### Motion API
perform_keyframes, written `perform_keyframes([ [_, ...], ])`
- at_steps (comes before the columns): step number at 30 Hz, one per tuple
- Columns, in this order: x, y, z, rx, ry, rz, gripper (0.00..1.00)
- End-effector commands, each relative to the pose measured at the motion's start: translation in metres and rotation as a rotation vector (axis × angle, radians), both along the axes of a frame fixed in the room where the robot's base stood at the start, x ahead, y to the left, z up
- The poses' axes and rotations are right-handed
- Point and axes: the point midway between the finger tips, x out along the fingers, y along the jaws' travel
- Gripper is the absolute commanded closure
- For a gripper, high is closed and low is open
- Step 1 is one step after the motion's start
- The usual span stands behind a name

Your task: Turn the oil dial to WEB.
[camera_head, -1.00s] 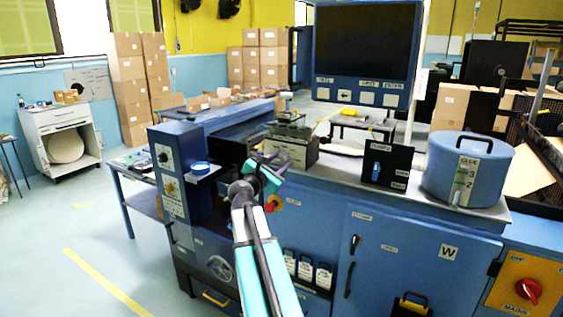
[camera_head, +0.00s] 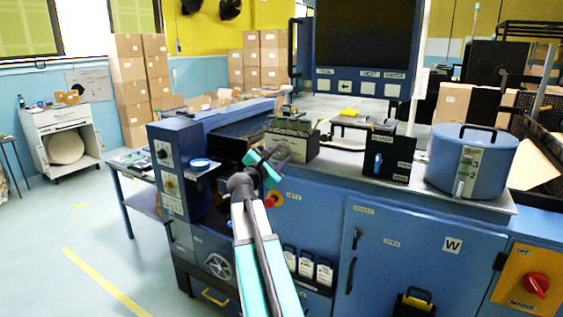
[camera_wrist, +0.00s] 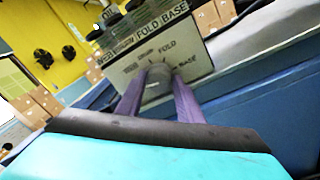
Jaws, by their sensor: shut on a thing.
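The oil dial (camera_wrist: 158,73) is a grey round knob on a pale label plate (camera_wrist: 197,62) in the wrist view. The plate has the words FOLD and BASE near the knob, and a row above it reads WEB, FOLD, BASE. My gripper (camera_wrist: 158,82) has its two purple fingers shut on the knob, one on each side. The dial's exact pointing is hard to read. In the head view, my gripper (camera_head: 277,157) is at the front of the grey oiler box (camera_head: 307,147) on the blue machine, and hides the dial.
A dark box with a blue switch (camera_head: 390,156) and a round blue glue pot (camera_head: 490,165) stand to the right. A control column (camera_head: 170,180) stands to the left.

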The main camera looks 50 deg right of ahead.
Motion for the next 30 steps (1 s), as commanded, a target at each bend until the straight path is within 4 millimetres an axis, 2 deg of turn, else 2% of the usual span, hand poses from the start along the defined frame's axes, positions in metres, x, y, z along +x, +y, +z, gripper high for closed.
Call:
perform_keyframes([
  [1, 0.0061, 0.0027, 0.0002, -0.005, -0.028, 0.015, 0.89],
  [21, 0.0076, 0.0041, 0.0005, 0.09, -0.42, 0.017, 0.89],
  [30, 0.0078, 0.0046, 0.0023, 0.122, -0.536, 0.017, 0.89],
])
